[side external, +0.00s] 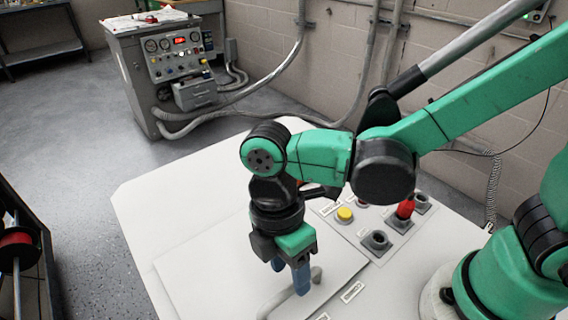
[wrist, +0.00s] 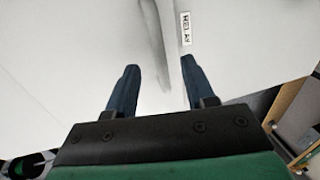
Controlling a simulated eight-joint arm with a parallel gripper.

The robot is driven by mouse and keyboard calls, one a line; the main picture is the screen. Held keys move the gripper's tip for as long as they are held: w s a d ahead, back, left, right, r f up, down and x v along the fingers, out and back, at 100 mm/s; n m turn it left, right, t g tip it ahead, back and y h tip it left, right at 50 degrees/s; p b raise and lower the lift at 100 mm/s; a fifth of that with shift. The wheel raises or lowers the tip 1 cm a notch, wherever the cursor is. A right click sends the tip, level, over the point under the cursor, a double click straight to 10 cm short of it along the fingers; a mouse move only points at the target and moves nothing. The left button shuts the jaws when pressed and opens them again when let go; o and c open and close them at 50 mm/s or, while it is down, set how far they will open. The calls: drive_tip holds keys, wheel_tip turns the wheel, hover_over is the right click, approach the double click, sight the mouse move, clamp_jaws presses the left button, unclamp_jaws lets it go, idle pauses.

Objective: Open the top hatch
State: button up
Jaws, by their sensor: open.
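The top hatch (side external: 200,272) is a pale raised panel lying flat on the white transformer top, and it looks closed. Its light grey bar handle (side external: 280,300) runs along the panel, with one bent end beside my fingers. My gripper (side external: 289,273) points down over the hatch with its blue fingers apart. In the wrist view the handle (wrist: 157,45) runs lengthwise ahead of the gap between the open fingers (wrist: 162,80). Nothing is gripped. Whether a finger touches the handle I cannot tell.
Right of the hatch are a yellow button (side external: 345,214), a red plug-like part (side external: 405,209) and dark sockets (side external: 377,240). A RELAY label (wrist: 186,29) lies close to the right finger. A grey control cabinet (side external: 180,65) stands behind. The top's left side is clear.

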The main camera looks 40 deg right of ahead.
drive_tip(key=shift+s+f, duration=0.25)
drive_tip(key=shift+f, duration=0.85)
clamp_jaws()
idle(0.7)
